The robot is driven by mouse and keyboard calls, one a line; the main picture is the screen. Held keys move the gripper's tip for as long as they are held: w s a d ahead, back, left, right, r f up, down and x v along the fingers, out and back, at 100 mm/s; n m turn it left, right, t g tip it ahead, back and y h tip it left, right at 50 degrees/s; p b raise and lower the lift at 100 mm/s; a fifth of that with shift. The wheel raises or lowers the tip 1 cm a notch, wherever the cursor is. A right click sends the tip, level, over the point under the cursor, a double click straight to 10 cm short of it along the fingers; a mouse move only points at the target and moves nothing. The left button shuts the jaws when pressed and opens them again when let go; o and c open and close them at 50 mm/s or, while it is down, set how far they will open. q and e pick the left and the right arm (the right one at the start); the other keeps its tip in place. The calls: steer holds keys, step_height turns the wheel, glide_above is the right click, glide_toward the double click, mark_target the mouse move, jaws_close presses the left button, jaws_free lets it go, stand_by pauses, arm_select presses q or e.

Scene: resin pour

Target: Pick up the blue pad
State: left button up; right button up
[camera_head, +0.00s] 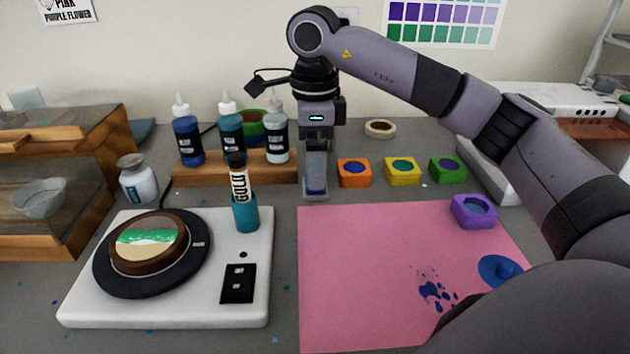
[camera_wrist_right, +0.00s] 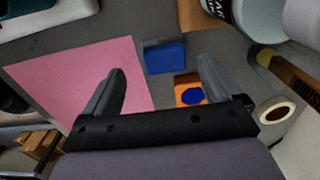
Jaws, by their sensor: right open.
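The blue pad (camera_wrist_right: 165,57) is a small block with a blue face and a darker grey side. It lies on the grey table beside the pink mat in the right wrist view. In the head view a bit of its blue (camera_head: 316,188) shows low at my right gripper (camera_head: 316,180), which points down and hides most of it. In the right wrist view the fingers of my right gripper (camera_wrist_right: 161,66) are spread, with the pad showing between and beyond their tips. I cannot tell how far above it they are. My left gripper is out of view.
Orange (camera_head: 345,180), yellow (camera_head: 402,180) and green (camera_head: 448,176) paint blocks stand right of the gripper. Bottles on a wooden stand (camera_head: 235,175) are close on its left. The pink mat (camera_head: 360,260) lies in front, with a purple block (camera_head: 474,220) and blue splashes.

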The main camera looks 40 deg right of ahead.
steer(key=f, duration=0.4)
steer(key=shift+w+d+f, duration=0.25)
steer(key=shift+c, duration=0.3)
steer(key=c, duration=1.1)
steer(key=shift+o, duration=0.2)
steer(key=shift+r, duration=0.1)
